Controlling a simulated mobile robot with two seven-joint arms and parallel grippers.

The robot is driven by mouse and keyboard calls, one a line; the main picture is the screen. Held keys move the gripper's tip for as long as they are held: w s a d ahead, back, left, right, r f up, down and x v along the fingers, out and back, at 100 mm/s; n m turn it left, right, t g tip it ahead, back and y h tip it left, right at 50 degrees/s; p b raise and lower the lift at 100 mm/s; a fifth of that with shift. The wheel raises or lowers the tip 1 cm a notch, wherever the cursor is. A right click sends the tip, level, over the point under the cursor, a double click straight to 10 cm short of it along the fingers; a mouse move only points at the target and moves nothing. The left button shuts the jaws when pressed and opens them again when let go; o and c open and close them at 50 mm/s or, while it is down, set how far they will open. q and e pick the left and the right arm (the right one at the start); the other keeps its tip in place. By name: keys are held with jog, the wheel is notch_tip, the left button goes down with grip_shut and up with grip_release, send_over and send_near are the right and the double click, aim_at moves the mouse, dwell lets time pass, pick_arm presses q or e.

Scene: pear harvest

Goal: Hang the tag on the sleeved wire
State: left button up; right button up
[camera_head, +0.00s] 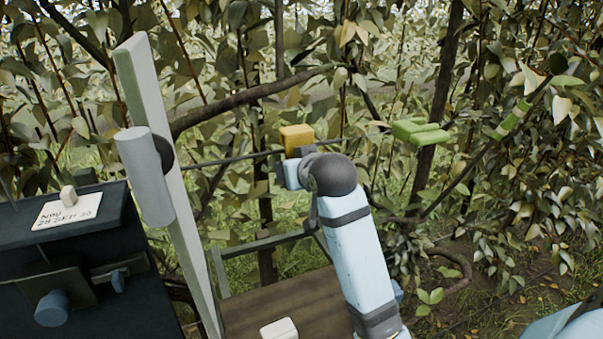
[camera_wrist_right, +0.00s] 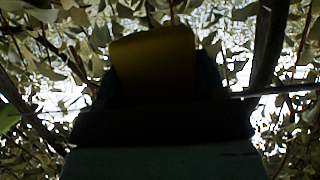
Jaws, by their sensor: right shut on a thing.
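A yellow block-like tag (camera_head: 296,138) is in my right gripper (camera_head: 297,156), which is shut on it. In the right wrist view the tag (camera_wrist_right: 155,62) stands up dark between the jaws. A thin dark wire (camera_head: 230,159) runs across the head view near the tag's lower edge, and I cannot tell whether they touch. A green banded sleeve (camera_head: 512,120) sits on a slanting stem or wire at the right. A lighter green piece (camera_head: 420,132) is by a trunk nearer the middle. I cannot tell which one marks the sleeved wire. My left gripper is not in view.
A pale upright post (camera_head: 165,170) with a grey cylinder (camera_head: 145,175) stands at the left. A dark box (camera_head: 60,230) beside it carries a handwritten card (camera_head: 68,211). A brown wooden surface (camera_head: 265,304) with a white piece (camera_head: 279,329) is below. Branches and leaves crowd behind.

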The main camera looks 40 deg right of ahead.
jog(key=shift+w+d, duration=0.2)
jog(key=shift+w, duration=0.55)
jog(key=shift+w+f, duration=0.1)
jog(key=shift+f, duration=0.2)
jog(key=shift+f+b, duration=0.6)
jog(key=shift+f, duration=0.45)
